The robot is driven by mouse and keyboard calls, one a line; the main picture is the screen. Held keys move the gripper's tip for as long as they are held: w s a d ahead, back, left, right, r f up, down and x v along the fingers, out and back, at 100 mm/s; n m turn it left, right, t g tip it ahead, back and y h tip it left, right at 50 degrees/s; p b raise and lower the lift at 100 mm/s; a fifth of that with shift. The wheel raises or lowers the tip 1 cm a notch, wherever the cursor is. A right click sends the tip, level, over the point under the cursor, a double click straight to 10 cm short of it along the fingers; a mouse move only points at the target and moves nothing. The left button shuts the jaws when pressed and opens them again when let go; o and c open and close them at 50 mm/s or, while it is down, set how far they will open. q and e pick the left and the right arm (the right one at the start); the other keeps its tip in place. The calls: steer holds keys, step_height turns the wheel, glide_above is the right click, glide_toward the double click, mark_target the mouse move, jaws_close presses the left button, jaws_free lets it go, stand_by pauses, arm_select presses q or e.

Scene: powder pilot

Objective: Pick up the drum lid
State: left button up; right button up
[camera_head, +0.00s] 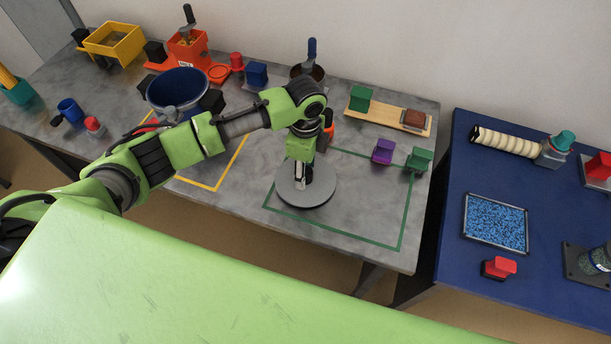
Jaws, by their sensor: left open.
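The drum lid (306,194) is a round grey disc lying flat on the grey table, across the left edge of a green outlined rectangle. My left arm comes in from the left over the table. My left gripper (300,184) points down over the middle of the lid, open, with its fingers around or just above a raised part there. The gripper hides that part, so I cannot tell whether the fingers touch it. My right gripper is not in view.
A purple block (383,151) and a green block (419,160) sit right of the lid. A wooden board (385,118) lies behind. An orange-red holder (188,48) and yellow box (114,42) stand at the back left. A blue table (450,262) with a bead tray (465,215) is right.

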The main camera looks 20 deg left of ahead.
arm_select(q)
steer(key=shift+f, duration=0.45)
steer(key=c, duration=1.2)
steer(key=shift+c, duration=0.2)
steer(key=shift+r, duration=0.1)
steer(key=shift+r, duration=0.55)
steer(key=s+a+r+b, duration=0.3)
steer(key=s+a+r, duration=0.5)
steer(key=s+r, duration=0.3)
steer(key=shift+a+r, duration=0.4)
